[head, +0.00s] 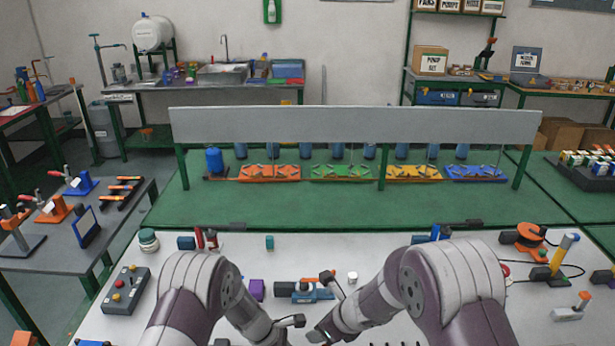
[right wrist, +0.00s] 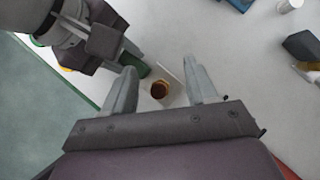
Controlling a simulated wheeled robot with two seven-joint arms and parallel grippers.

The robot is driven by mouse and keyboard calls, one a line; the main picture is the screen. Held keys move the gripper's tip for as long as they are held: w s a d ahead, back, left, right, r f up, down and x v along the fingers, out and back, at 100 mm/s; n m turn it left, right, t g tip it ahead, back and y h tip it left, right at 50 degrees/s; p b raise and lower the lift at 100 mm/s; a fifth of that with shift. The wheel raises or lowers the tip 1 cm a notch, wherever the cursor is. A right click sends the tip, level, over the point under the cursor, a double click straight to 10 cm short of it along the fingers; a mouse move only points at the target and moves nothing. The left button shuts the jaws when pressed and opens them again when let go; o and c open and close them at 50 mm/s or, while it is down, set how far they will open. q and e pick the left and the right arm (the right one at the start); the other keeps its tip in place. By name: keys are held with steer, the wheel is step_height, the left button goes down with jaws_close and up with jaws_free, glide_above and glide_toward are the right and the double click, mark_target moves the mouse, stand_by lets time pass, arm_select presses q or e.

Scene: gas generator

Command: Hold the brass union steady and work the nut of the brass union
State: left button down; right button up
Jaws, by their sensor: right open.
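A small round brown-and-brass piece (right wrist: 158,90), which looks like the brass union seen end-on, shows against a small pale square in the right wrist view. My right gripper (right wrist: 158,66) is open, with one finger on each side of this piece and visible gaps to both. My left gripper (right wrist: 103,40) comes in from the upper left of that view, close to my right gripper's left finger. Whether it is shut on the union is hidden. In the head view, the left gripper (head: 293,321) and right gripper (head: 322,308) are close together at the front, and I cannot make out the union.
A blue-and-orange vise-like tool (head: 303,291) and a purple block (head: 257,289) are on the white table (head: 330,250) just beyond the grippers. A white cup (head: 352,277) stands nearby. A control box (head: 125,289) is at the left, and an orange reel (head: 530,236) at the right.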

steer(key=s+d+f+n+g+y, duration=0.1)
steer(key=d+n+g, duration=0.45)
steer(key=n, duration=0.35)
steer(key=x, duration=0.8)
steer(key=shift+w+a+f, duration=0.1)
steer(key=shift+a+f, duration=0.05)
steer(key=shift+f, duration=0.1)
steer(key=c, duration=0.9)
steer(key=shift+m+t, duration=0.75)
steer(key=shift+m, duration=0.05)
steer(key=o, duration=1)
